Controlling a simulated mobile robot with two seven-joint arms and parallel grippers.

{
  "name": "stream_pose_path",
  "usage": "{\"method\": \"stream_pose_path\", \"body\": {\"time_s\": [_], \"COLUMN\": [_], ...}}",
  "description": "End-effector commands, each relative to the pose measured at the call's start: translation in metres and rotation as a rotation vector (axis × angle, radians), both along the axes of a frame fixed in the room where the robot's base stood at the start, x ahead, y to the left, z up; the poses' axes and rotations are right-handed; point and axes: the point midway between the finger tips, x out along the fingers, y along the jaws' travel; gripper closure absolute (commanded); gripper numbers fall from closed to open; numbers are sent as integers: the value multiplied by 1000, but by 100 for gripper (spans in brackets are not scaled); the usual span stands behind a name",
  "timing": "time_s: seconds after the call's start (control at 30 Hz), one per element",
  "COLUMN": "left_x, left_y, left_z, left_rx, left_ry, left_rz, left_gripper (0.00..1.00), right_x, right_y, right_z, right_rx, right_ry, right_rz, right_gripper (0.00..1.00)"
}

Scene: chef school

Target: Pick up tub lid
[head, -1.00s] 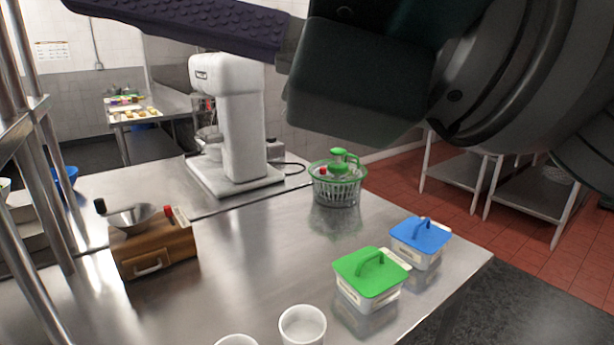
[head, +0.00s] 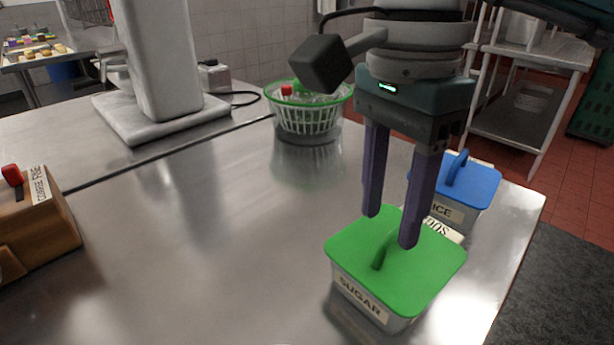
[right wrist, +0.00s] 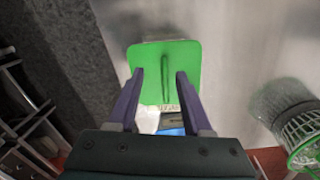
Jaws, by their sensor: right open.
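A clear tub labelled "SUGAR" (head: 362,300) stands on the steel table. Its green lid (head: 420,277) has a raised handle (head: 382,251) and sits on the tub. The lid also shows in the right wrist view (right wrist: 150,70), with the handle running between the fingers. My right gripper (head: 390,229) is open and points down over the lid. Its purple fingertips are at about the handle, on either side of it. Whether they touch the lid is unclear. A second tub with a blue lid (head: 474,184) stands just behind to the right. My left gripper is not in view.
A wooden box (head: 40,225) is at the left. The table's right edge is close beyond the tubs. The table middle is clear.

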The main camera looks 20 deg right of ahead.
Motion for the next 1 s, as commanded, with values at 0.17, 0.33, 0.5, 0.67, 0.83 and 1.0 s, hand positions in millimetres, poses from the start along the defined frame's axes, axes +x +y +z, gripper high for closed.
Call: {"method": "stream_pose_path", "body": {"time_s": [0.17,0.33,0.5,0.67,0.83,1.0], "left_x": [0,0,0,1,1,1], "left_y": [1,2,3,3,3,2], "left_z": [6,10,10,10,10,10], "left_rx": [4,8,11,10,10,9], "left_ry": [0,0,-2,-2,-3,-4], "left_rz": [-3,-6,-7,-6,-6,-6], "left_gripper": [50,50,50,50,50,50], "right_x": [1,3,3,3,3,3], "right_y": [-1,-3,-4,-4,-4,-3], "right_z": [-17,-45,-57,-57,-57,-56], "right_rx": [1,3,2,2,2,3], "right_ry": [4,3,0,-1,-1,-1], "right_rz": [-1,0,1,1,1,1], "right_gripper": [50,50,50,50,67,86]}}
